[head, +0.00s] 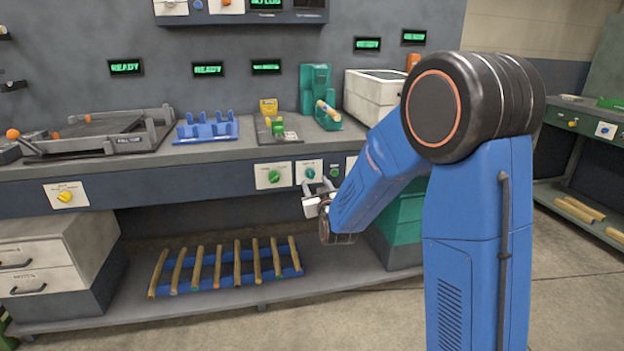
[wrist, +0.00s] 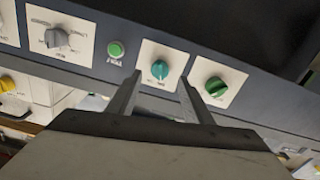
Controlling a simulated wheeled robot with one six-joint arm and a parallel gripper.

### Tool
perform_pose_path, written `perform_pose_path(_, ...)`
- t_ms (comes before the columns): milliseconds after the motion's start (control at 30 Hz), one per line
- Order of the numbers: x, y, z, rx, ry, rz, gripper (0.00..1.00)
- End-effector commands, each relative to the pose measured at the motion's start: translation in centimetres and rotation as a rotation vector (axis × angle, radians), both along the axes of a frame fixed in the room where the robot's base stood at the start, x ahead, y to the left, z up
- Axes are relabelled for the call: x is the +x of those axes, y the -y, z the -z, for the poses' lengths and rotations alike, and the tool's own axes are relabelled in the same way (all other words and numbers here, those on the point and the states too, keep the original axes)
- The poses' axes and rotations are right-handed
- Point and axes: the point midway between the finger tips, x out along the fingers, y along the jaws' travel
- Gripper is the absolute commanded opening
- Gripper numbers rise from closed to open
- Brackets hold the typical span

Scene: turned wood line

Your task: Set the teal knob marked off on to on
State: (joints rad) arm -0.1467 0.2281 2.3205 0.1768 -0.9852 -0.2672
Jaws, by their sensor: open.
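The teal knob (wrist: 160,69) is a small round knob on a white plate on the dark front panel. In the head view the teal knob (head: 310,173) shows just above my gripper (head: 313,201). In the wrist view my gripper (wrist: 159,82) is open and empty, with its two fingertips at the left and right sides of the teal knob's plate. The fingers point toward the knob; I cannot tell whether they touch the panel. The small print on the plate is too small to read, so the knob's setting is unclear.
A green knob (wrist: 216,87) sits close on one side of the teal knob, a green button (wrist: 116,49) on the other. A grey knob (wrist: 56,39) lies beyond the button. A yellow knob (head: 65,196) is far left. A rack of wooden rods (head: 183,284) lies on the lower shelf.

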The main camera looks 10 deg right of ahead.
Motion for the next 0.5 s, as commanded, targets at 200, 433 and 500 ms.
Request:
perform_pose_path(200,3.4,0.0,0.0,0.000,0.000,0.000,0.46)
perform_pose_path(433,5.3,0.0,0.0,0.000,0.000,0.000,0.46)
perform_pose_path(500,5.5,0.0,0.0,0.000,0.001,-0.001,0.46)
